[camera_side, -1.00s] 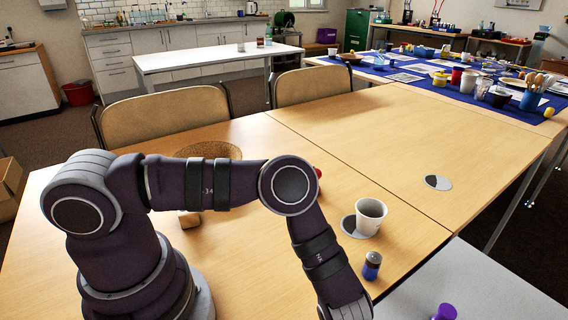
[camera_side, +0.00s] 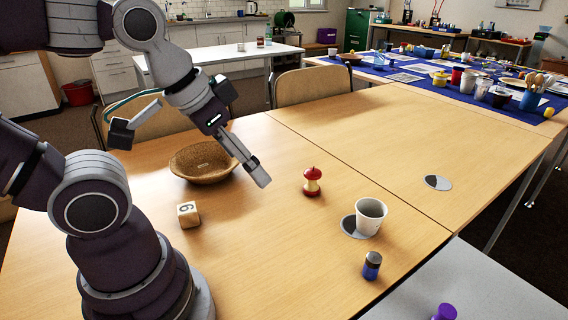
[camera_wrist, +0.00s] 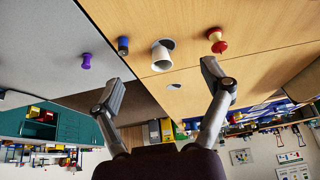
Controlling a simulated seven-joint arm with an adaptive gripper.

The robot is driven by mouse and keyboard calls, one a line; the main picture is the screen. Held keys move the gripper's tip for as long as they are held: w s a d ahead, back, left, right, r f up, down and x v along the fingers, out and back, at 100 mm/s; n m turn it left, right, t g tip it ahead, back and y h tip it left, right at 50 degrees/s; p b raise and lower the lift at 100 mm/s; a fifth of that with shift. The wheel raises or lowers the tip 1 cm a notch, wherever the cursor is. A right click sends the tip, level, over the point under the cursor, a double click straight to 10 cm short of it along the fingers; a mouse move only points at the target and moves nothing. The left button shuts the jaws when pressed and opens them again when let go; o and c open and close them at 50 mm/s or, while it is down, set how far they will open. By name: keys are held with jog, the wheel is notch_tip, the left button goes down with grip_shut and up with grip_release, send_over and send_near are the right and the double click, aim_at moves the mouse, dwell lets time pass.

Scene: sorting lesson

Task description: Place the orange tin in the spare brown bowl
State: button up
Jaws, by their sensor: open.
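I see no orange tin in either view. A brown woven bowl (camera_side: 188,168) stands on the wooden table at the left in the side view, and it looks empty. One finger of my gripper crosses in front of its right side. My gripper (camera_side: 192,157) is open and empty, with its fingers spread wide above the table around the bowl's place in the picture. The wrist view also shows my gripper (camera_wrist: 160,86) with nothing between its fingers. The bowl is not in the wrist view.
A wooden number block (camera_side: 188,215), a red apple core (camera_side: 312,182), a white cup (camera_side: 370,218) on a grey disc and a blue jar (camera_side: 372,266) stand on the table. A purple object (camera_side: 445,312) is at the front edge. The table's right middle is mostly clear.

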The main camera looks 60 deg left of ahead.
dwell(0.3)
